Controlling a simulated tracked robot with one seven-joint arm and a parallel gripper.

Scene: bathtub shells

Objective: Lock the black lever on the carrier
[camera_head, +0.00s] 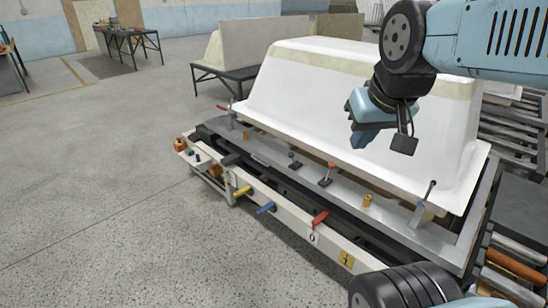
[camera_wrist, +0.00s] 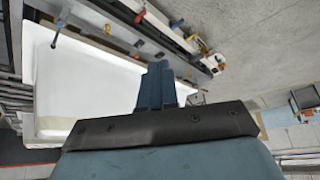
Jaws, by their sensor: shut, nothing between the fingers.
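My gripper (camera_head: 362,138) hangs in front of the white tub shell (camera_head: 345,95), above the carrier (camera_head: 290,172). Its two blue fingers are together and empty in the wrist view (camera_wrist: 160,72). A dark handle (camera_head: 232,158) sticks out at the left part of the carrier's front, in line with a yellow lever (camera_head: 243,191), a blue lever (camera_head: 266,208) and a red lever (camera_head: 320,218). I cannot tell which is the black lever meant. My gripper is apart from all of them.
A red-topped clamp (camera_head: 330,167) and a yellow peg (camera_head: 367,201) stand on the carrier's ledge. A control box with coloured buttons (camera_head: 190,152) is at its left end. Roller racks (camera_head: 515,262) lie to the right. The floor (camera_head: 100,210) in front is clear.

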